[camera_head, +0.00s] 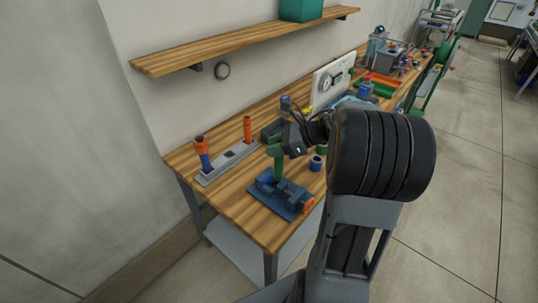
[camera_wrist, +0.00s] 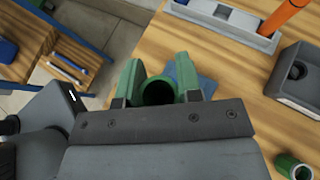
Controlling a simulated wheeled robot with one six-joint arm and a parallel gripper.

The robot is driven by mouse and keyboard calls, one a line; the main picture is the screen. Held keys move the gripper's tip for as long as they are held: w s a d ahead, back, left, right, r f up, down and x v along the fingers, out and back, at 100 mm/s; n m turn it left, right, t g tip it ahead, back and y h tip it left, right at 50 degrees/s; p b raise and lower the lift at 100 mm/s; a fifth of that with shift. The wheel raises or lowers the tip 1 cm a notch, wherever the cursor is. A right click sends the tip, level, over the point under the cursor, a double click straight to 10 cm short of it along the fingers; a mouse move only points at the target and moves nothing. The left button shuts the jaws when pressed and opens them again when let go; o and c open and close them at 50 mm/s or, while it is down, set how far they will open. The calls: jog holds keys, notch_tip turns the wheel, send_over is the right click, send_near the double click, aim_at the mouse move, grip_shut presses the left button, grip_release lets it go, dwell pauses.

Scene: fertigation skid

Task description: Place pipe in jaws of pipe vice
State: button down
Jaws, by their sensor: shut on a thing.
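My gripper (camera_head: 277,149) is shut on a green pipe (camera_head: 278,169), with one green finger on each side of its upper end. In the wrist view my gripper (camera_wrist: 159,84) grips the round open top of the pipe (camera_wrist: 158,93). The pipe hangs about upright. The blue pipe vice (camera_head: 282,193), with an orange end part, sits at the near end of the wooden bench. The pipe's lower end is over or at the vice jaws; I cannot tell whether it is between them. A blue part of the vice (camera_wrist: 206,84) shows behind the fingers in the wrist view.
A grey rack (camera_head: 228,163) with upright orange and blue pieces stands left of the vice. A dark grey block (camera_wrist: 298,78) and a short green fitting (camera_wrist: 294,167) are on the bench (camera_head: 240,215). A wooden shelf (camera_head: 245,42) hangs on the wall above.

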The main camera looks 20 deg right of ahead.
notch_tip(320, 180, down, 6)
jog(key=w+p, duration=0.1)
jog(key=w, duration=0.1)
jog(key=shift+a, duration=0.35)
jog(key=shift+f+b, duration=0.55)
jog(key=shift+b, duration=0.2)
jog(key=c, duration=0.8)
grip_release()
